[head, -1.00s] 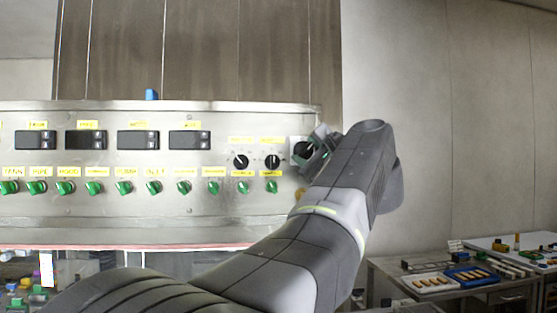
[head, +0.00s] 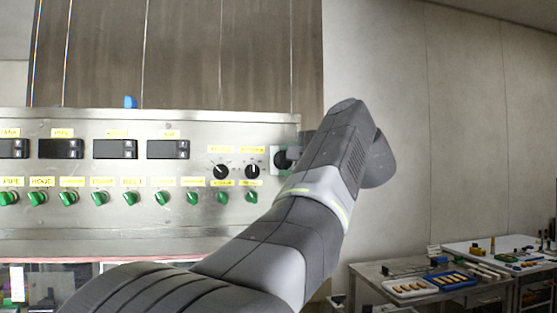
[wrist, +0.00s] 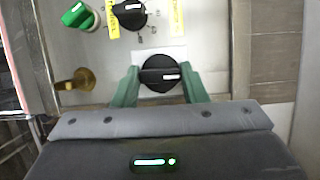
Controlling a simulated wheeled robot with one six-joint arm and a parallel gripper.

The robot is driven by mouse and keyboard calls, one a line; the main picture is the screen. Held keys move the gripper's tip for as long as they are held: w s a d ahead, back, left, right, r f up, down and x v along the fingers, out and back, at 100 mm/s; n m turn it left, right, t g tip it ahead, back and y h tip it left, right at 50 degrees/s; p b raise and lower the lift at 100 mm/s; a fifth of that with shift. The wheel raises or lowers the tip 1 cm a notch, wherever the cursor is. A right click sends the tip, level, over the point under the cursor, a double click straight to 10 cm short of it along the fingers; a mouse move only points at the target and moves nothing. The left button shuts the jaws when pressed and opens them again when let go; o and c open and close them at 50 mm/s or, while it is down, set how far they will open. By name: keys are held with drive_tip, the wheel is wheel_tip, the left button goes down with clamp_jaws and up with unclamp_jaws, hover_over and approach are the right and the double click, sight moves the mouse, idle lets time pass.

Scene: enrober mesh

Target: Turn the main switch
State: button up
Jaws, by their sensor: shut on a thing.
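The main switch (head: 282,159) is a large black rotary knob on a pale square plate at the right end of the steel control panel (head: 120,222). In the wrist view the switch (wrist: 160,72) shows close up, its white mark lying roughly sideways across the knob. My gripper (wrist: 160,87) has its two green fingers on the left and right sides of the knob and is shut on it. In the head view my arm hides the fingers and part of the switch.
Two smaller black knobs (head: 221,171) (head: 252,171) sit just left of the switch. A row of green knobs (head: 162,198) runs below dark displays (head: 61,149). A brass fitting (wrist: 76,80) is near in the wrist view. A bench (head: 375,268) with trays stands at lower right.

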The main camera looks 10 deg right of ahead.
idle(0.3)
drive_tip(key=o, duration=1)
drive_tip(key=shift+a, duration=0.1)
drive_tip(key=shift+c, duration=0.2)
drive_tip(key=b+v, duration=0.2)
drive_tip(key=v, duration=1.1)
drive_tip(key=shift+s+d, duration=0.25)
drive_tip(key=shift+s, duration=0.1)
drive_tip(key=p+x, duration=0.2)
drive_tip(key=x, duration=1.1)
drive_tip(key=shift+w+a, duration=0.2)
drive_tip(key=shift+w, duration=0.15)
